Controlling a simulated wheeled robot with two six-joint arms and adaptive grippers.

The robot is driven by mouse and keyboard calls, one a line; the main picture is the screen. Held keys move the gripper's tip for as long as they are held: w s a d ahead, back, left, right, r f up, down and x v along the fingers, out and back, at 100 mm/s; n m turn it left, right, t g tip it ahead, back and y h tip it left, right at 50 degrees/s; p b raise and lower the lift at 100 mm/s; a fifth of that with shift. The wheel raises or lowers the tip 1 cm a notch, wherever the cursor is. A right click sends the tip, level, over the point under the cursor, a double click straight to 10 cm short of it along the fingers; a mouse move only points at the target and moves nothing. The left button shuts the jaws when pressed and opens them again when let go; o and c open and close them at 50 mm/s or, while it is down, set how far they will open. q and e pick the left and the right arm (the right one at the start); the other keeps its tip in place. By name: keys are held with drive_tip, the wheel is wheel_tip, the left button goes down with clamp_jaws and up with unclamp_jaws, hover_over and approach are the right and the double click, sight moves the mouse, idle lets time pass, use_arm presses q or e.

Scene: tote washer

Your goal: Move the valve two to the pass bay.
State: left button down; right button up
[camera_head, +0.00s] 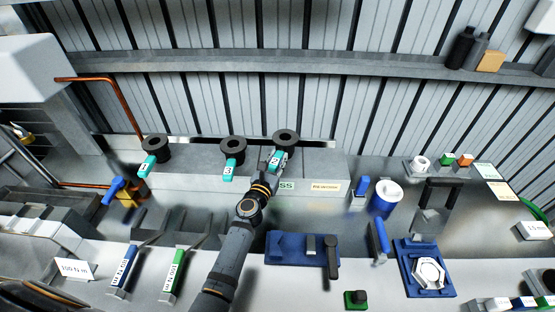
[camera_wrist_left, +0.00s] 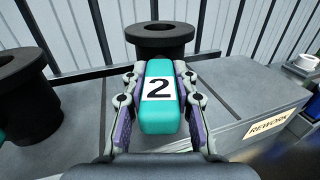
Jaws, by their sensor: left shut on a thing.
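Valve two is a black flanged spool (camera_head: 286,136) with a teal block marked "2" (camera_head: 275,160). It is the rightmost of three valves at the long grey bench block. My left gripper (camera_head: 278,162) is shut on the teal block; in the left wrist view its fingers (camera_wrist_left: 158,100) flank the block marked "2" (camera_wrist_left: 158,117), with the black flange behind. I cannot tell whether the valve rests on the block or hangs just above. A green sign ending in "SS" (camera_head: 287,184), partly hidden by my arm, is on the block's front. My right gripper is not in view.
Valve three (camera_head: 232,146) stands close to the left, valve one (camera_head: 155,147) farther left. A "REWORK" sign (camera_wrist_left: 271,124) marks the block's right part, whose top is bare. A blue and white roll (camera_head: 385,197) stands beyond its right end.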

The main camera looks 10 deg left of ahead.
sight(272, 171)
use_arm(q)
drive_tip(key=shift+f, duration=0.1)
idle(0.3)
drive_tip(key=c, duration=1)
unclamp_jaws()
drive_tip(key=shift+o, duration=0.2)
drive_tip(key=o, duration=1)
drive_tip(key=shift+c, duration=0.2)
drive_tip(key=shift+s+a, duration=0.15)
drive_tip(key=shift+s, duration=1.35)
drive_tip(key=shift+s+a, duration=0.15)
drive_tip(key=shift+s, duration=1.4)
drive_tip(key=shift+s+a, duration=0.15)
drive_tip(key=shift+s, duration=1.35)
